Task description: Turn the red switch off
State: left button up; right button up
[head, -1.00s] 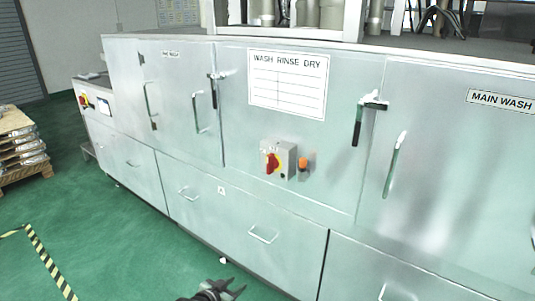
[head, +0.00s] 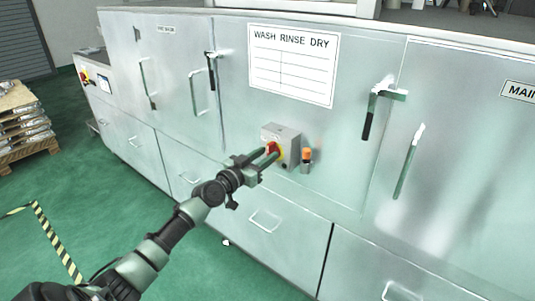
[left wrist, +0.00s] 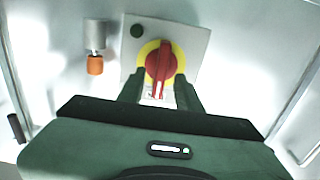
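The red switch (head: 271,148) is a rotary handle on a yellow disc, on a grey box (head: 287,137) fixed to the machine's front panel. In the left wrist view the red handle (left wrist: 161,66) stands roughly vertical in the picture. My left gripper (head: 267,158) is at the switch. In the left wrist view its two green fingers (left wrist: 161,88) are apart, one on each side of the handle's lower end. Gaps show between fingers and handle, so it looks open. My right gripper is in neither view.
An orange-tipped fitting (head: 307,156) sticks out just right of the switch box and shows in the left wrist view (left wrist: 95,62). Door handles and black latches (head: 369,115) project from the panel. A pallet (head: 22,135) stands at left; green floor (head: 75,185) is free.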

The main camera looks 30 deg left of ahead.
pick_arm(q)
jog(key=shift+w, duration=0.65)
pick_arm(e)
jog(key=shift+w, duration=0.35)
pick_arm(q)
grip_shut()
